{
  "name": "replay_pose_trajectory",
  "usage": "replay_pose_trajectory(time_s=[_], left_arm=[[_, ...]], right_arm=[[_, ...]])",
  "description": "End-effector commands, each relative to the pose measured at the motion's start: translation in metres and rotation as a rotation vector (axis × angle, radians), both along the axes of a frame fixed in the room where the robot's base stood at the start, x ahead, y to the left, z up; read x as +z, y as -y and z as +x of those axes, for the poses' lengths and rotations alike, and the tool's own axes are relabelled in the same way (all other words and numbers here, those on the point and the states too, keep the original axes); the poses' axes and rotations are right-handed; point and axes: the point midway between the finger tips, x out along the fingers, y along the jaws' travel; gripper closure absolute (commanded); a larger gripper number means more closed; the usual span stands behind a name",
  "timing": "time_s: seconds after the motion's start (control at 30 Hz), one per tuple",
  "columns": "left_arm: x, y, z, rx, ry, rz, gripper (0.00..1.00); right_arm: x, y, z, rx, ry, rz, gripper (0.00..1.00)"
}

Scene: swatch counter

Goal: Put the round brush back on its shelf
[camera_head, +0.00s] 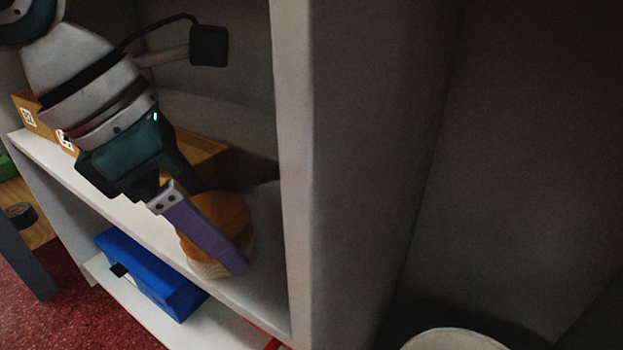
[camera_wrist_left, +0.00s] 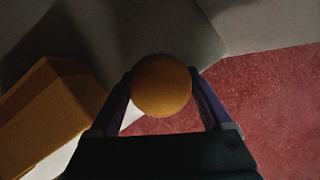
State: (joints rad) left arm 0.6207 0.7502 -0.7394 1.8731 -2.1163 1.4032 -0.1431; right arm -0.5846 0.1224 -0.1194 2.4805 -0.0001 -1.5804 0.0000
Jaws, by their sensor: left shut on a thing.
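The round brush (camera_head: 222,216) has an orange-brown rounded top and a paler base. It is at the upper white shelf (camera_head: 262,298), near the grey upright panel. My left gripper (camera_head: 222,238) is shut on the brush, with a purple finger across its near side. In the left wrist view, the brush (camera_wrist_left: 161,85) shows as an orange disc between the two fingers (camera_wrist_left: 163,98). Whether its base touches the shelf cannot be told. My right gripper is not in view.
An orange-brown box (camera_head: 197,146) stands on the upper shelf behind my gripper; its side also shows in the left wrist view (camera_wrist_left: 50,110). A blue bin (camera_head: 150,275) sits on the lower shelf. A tall grey panel (camera_head: 297,150) bounds the shelf at right. Red floor (camera_head: 70,310) lies below left.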

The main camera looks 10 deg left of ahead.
Motion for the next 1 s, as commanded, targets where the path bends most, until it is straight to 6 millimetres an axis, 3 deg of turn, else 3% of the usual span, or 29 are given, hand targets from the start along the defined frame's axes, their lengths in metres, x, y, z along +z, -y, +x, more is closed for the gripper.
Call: replay_pose_trajectory(time_s=[0.33, 0.43, 0.83, 0.87, 1.0], left_arm=[[-0.002, 0.037, 0.028, -0.002, 0.003, -0.003, 0.62], [-0.016, 0.036, 0.028, 0.001, -0.002, 0.001, 0.62], [-0.019, 0.035, 0.028, 0.000, -0.001, 0.001, 0.62], [-0.018, 0.035, 0.028, 0.000, -0.001, 0.001, 0.15], [-0.018, 0.035, 0.028, 0.000, -0.001, 0.001, 0.00]], right_arm=[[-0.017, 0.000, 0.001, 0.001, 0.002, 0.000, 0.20], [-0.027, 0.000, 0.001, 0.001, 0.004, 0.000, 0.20], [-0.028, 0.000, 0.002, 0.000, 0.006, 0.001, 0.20], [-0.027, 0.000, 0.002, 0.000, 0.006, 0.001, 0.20], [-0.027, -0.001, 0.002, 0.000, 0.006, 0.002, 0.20]])
